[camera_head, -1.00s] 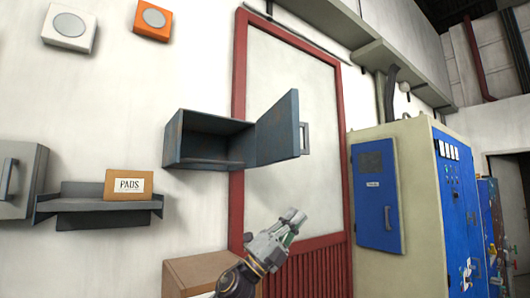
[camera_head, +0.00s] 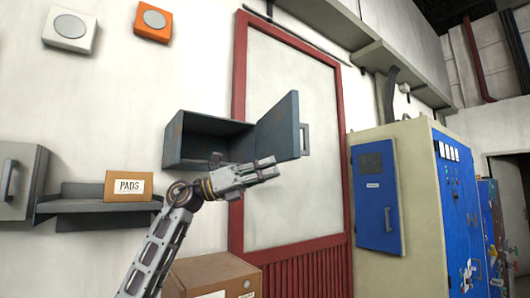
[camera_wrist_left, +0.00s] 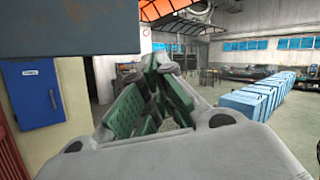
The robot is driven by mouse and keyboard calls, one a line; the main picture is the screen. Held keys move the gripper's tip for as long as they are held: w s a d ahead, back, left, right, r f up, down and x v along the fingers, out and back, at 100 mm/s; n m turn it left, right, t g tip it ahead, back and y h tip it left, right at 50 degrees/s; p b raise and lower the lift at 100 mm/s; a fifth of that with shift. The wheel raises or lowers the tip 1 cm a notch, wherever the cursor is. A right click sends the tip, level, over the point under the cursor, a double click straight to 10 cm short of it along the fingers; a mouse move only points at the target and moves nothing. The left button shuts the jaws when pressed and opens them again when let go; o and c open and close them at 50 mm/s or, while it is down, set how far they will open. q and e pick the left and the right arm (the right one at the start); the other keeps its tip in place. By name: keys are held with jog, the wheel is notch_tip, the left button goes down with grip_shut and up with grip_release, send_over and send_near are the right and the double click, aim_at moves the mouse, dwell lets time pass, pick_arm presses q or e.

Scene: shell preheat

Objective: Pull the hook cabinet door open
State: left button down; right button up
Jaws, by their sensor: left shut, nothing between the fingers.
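The small blue-grey wall cabinet (camera_head: 187,146) is in the middle of the head view. Its door (camera_head: 278,130) stands swung out to the right, with a grey handle (camera_head: 305,139) on its free edge. Part of the cabinet's front is hidden by my left arm. My left gripper (camera_head: 266,169) is shut and empty, just below the door's lower edge in the picture, pointing right and apart from the handle. In the left wrist view its green-padded fingers (camera_wrist_left: 152,98) are close together with nothing between them, and a blue-grey panel (camera_wrist_left: 70,32) fills the upper left.
A grey box with a handle (camera_head: 18,180) and a shelf (camera_head: 70,212) with a PADS box (camera_head: 129,186) are at the left. A cardboard box (camera_head: 222,272) is below. A beige cabinet (camera_head: 425,200) with a blue box (camera_head: 377,200) stands at the right.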

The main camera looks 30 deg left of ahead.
pick_arm(q)
jog(key=s+a+r+y, duration=0.2)
jog(key=s+a+y, duration=0.1)
jog(key=s+a, duration=0.1)
jog(key=s+a+r+t+y, duration=0.1)
jog(key=s+a+r+y, duration=0.1)
jog(key=a, duration=0.5)
jog(key=s+r, duration=0.1)
jog(key=s, duration=0.1)
jog(key=shift+s+a+t+y, duration=0.3)
jog(key=shift+y, duration=0.1)
jog(key=p+x, duration=0.3)
jog(key=x, duration=1.1)
jog(key=shift+f, duration=0.15)
jog(key=shift+d, duration=0.15)
